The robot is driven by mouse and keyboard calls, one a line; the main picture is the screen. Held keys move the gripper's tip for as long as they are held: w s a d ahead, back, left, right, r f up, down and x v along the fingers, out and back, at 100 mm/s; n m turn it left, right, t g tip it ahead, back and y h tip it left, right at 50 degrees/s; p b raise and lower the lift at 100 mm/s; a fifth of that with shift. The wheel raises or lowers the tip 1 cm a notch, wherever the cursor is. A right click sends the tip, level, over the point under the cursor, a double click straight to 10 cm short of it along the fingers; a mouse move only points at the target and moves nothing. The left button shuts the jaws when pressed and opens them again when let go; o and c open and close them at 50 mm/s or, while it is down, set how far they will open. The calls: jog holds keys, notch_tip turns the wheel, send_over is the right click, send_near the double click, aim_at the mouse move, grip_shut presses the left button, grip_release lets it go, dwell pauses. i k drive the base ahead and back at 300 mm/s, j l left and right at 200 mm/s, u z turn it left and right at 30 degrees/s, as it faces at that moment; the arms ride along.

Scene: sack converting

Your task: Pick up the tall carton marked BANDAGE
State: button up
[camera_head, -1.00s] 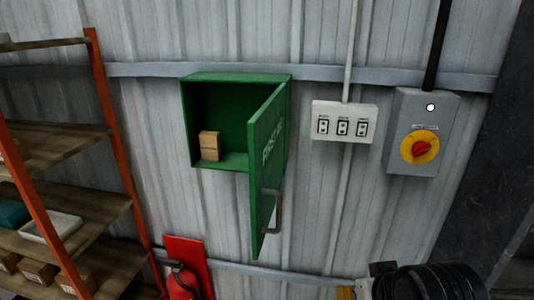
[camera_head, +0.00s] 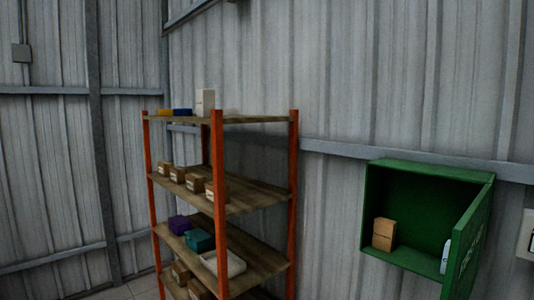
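The green first-aid cabinet (camera_head: 409,165) hangs on the wall at the right with its door (camera_head: 468,250) swung open. A tan carton (camera_head: 384,234) stands inside at the left on the cabinet floor. A pale, narrow object (camera_head: 446,256) shows inside at the right, partly hidden by the door. A tall white box (camera_head: 205,102) stands on the top board of the rack. No BANDAGE marking is readable on any of them, so I cannot tell which is the task's carton. My gripper is not in view.
An orange-post rack (camera_head: 292,205) with wooden boards stands left of the cabinet. It holds several small cartons, a purple bin (camera_head: 179,225), a teal bin (camera_head: 199,241) and a white tray (camera_head: 224,263). A pale switch box (camera_head: 526,235) is cut off at the right edge.

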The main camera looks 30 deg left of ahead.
aim_at(205, 98)
jog(key=u, duration=1.65)
jog(key=i+l+z, duration=0.1)
jog(key=i+z, duration=0.15)
jog(key=i, duration=1.7)
